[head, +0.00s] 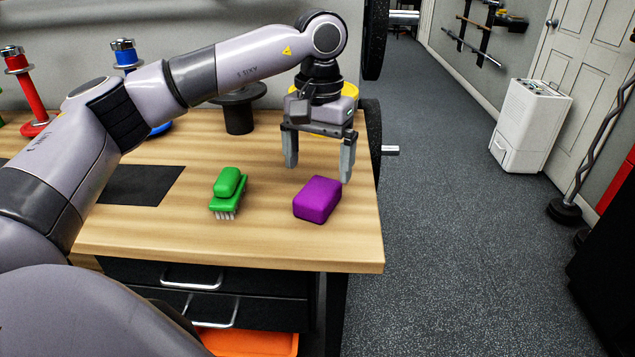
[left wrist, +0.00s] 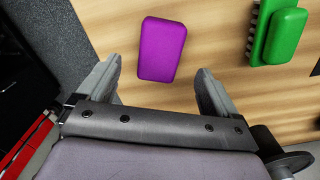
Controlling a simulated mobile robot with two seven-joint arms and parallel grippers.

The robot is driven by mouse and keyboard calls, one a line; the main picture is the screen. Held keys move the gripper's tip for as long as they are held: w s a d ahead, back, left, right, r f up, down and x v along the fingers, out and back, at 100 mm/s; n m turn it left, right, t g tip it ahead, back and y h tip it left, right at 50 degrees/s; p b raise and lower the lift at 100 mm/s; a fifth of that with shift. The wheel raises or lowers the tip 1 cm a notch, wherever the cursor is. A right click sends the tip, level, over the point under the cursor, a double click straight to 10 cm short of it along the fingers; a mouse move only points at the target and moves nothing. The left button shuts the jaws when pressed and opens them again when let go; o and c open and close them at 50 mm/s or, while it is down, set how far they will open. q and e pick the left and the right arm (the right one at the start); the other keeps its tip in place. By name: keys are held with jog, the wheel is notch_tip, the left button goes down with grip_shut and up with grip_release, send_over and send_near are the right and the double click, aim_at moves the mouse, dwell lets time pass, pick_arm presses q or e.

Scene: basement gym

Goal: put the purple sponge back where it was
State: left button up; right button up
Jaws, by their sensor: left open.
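The purple sponge (head: 317,199) lies on the wooden bench top near its right front corner. It also shows in the left wrist view (left wrist: 162,49), ahead of the fingers and clear of them. My left gripper (head: 318,171) is open and empty, with its fingers pointing down behind the sponge in the head view. In the left wrist view the gap between its fingertips (left wrist: 157,80) faces the near end of the sponge. My right gripper is in neither view.
A green brush (head: 229,190) lies left of the sponge on the bench (head: 150,235). A dark mat (head: 140,185) lies farther left. Red (head: 28,95) and blue (head: 126,55) stands and a dark spool (head: 239,112) are at the back. Bare wood separates sponge and brush.

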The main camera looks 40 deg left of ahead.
aim_at(318, 190)
pick_arm(q)
notch_tip(318, 190, up, 5)
jog(key=shift+w+r, duration=0.1)
jog(key=shift+r, duration=0.1)
dwell(0.6)
